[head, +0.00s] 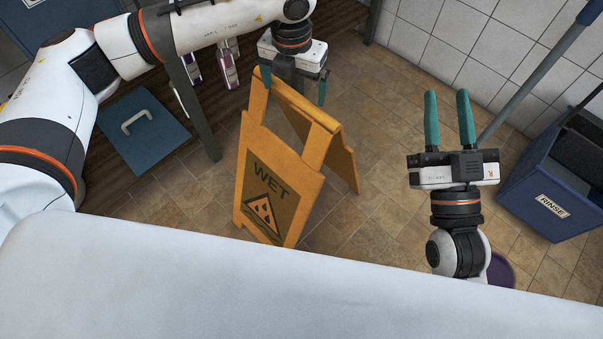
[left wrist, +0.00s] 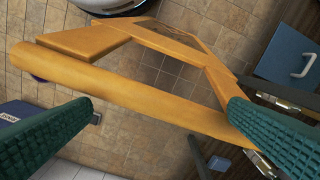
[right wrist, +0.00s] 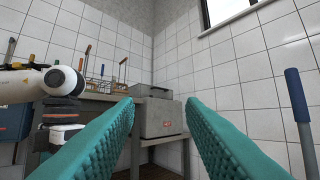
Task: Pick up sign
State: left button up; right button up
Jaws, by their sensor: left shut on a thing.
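The orange-yellow folding sign (head: 268,180), marked "WET", stands on the tiled floor with its two panels spread apart, at the centre of the head view. My left gripper (head: 294,84) is at its top edge and is shut on the sign. The left wrist view shows the sign's top bar (left wrist: 130,98) running between the two green fingers (left wrist: 150,130). My right gripper (head: 448,118) is open and empty, to the right of the sign with its fingers pointing away. In the right wrist view its fingers (right wrist: 160,130) are wide apart with nothing between them.
A blue bucket (head: 545,208) labelled "RINSE" stands at the right, with a blue-gripped pole (head: 530,85) beside it. A blue box or panel with a handle (head: 145,135) and bottles (head: 228,70) are at the left.

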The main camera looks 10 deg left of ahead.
pick_arm(q)
jog(key=shift+s+d+f+m+g+p, duration=0.3)
jog(key=shift+f+p, duration=0.2)
jog(key=shift+f, duration=0.15)
jog(key=shift+c, duration=0.2)
jog(key=shift+r, duration=0.1)
jog(key=c, duration=0.3)
jog(key=shift+w, duration=0.1)
grip_shut()
jog(key=shift+w+a+r+p, duration=0.1)
jog(key=shift+a+r+p, duration=0.1)
jog(key=shift+r+p, duration=0.4)
jog(key=shift+a+r, duration=0.15)
jog(key=shift+r, duration=0.3)
jog(key=shift+w+r+p, duration=0.1)
jog(key=shift+p, duration=0.2)
pick_arm(e)
notch_tip(320, 180, down, 10)
jog(key=w+d+g+h, duration=0.1)
jog(key=g+h, duration=0.1)
jog(key=g, duration=0.4)
jog(key=shift+w+g, duration=0.4)
jog(key=shift+d+r, duration=0.1)
jog(key=shift+r, duration=0.05)
